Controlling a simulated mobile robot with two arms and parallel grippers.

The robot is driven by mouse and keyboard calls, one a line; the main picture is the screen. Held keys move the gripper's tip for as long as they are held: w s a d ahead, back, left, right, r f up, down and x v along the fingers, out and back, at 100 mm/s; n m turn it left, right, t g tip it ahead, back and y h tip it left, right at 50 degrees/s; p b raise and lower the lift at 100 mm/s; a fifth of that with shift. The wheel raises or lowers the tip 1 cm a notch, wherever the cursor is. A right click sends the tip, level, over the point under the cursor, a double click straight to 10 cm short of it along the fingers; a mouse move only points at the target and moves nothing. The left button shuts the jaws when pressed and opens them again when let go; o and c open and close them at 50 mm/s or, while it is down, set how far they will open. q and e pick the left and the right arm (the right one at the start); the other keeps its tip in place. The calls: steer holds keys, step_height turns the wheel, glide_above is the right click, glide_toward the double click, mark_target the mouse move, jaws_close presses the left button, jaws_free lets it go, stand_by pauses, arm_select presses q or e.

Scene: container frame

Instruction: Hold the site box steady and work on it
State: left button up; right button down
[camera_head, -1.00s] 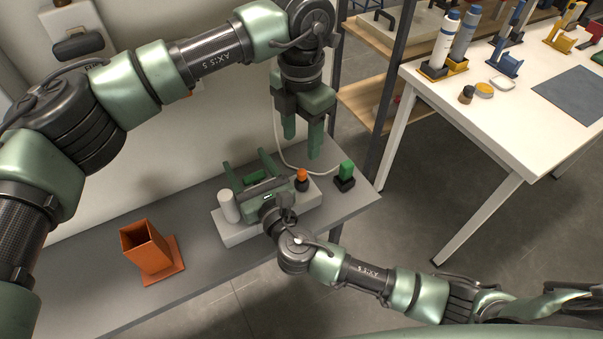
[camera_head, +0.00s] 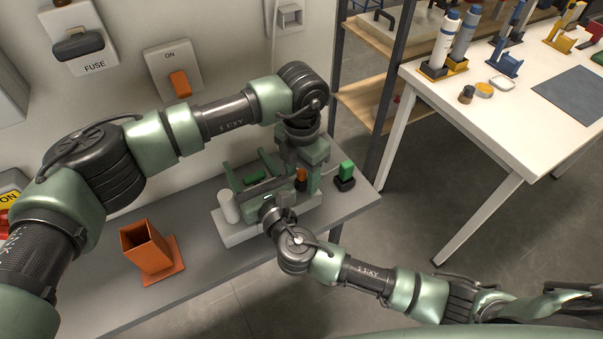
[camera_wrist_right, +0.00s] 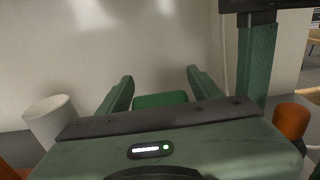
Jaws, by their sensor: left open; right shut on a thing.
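The site box (camera_head: 240,234), a light grey box, sits on the grey shelf and carries a white cylinder (camera_head: 229,206), a green block (camera_head: 255,176) and an orange-topped knob (camera_head: 301,174). My right gripper (camera_head: 249,166) reaches over the box with its fingers around the green block, which also shows in the right wrist view (camera_wrist_right: 160,100). My left gripper (camera_head: 302,182) points down at the box's right end, open, with its fingers beside the knob. One left finger shows in the right wrist view (camera_wrist_right: 257,65). Contact with the knob cannot be told.
A green-topped black piece (camera_head: 345,178) stands on the grey shelf (camera_head: 200,272) right of the box. An orange square holder (camera_head: 148,250) stands to the left. The wall holds a fuse switch (camera_head: 78,45) and an orange switch (camera_head: 180,84). A white table (camera_head: 480,120) is at right.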

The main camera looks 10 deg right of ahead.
steer(key=shift+f, duration=0.1)
arm_select(q)
jaws_close()
